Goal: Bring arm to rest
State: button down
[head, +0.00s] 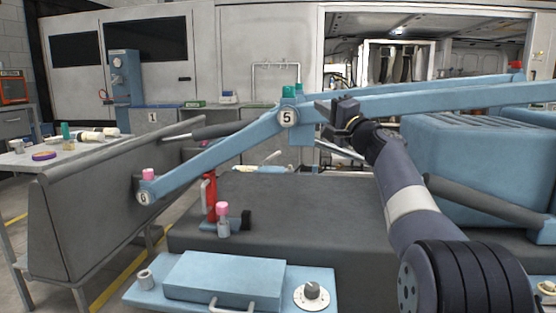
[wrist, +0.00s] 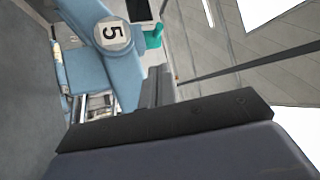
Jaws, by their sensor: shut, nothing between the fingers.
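My arm reaches up from the lower right of the head view. My gripper (head: 326,108) is at its upper end, shut and empty, just right of the joint marked 5 (head: 288,117) on a blue boom (head: 215,158). In the head view the gripper overlaps the boom, and I cannot tell whether they touch. The wrist view shows the 5 plate (wrist: 111,33) at upper left, with a teal cap (wrist: 154,37) beside it. The fingertips are not clear in that view.
A pink-capped fitting (head: 148,175) tops the joint marked 6 (head: 143,197). A pink-capped bottle (head: 222,220) stands on the dark deck (head: 300,205). A big blue ribbed box (head: 470,165) is right of my arm. A side table (head: 60,155) holds small items at left.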

aim_at(290, 88)
jog(key=shift+w, duration=0.1)
jog(key=p+x, duration=0.4)
jog(key=x, duration=0.5)
jog(key=shift+w+a+r+p, duration=0.2)
jog(key=shift+w+p, duration=0.05)
jog(key=shift+p, duration=0.05)
jog(key=shift+w+a, duration=0.2)
jog(key=shift+w, duration=0.1)
jog(key=shift+s+a, duration=0.1)
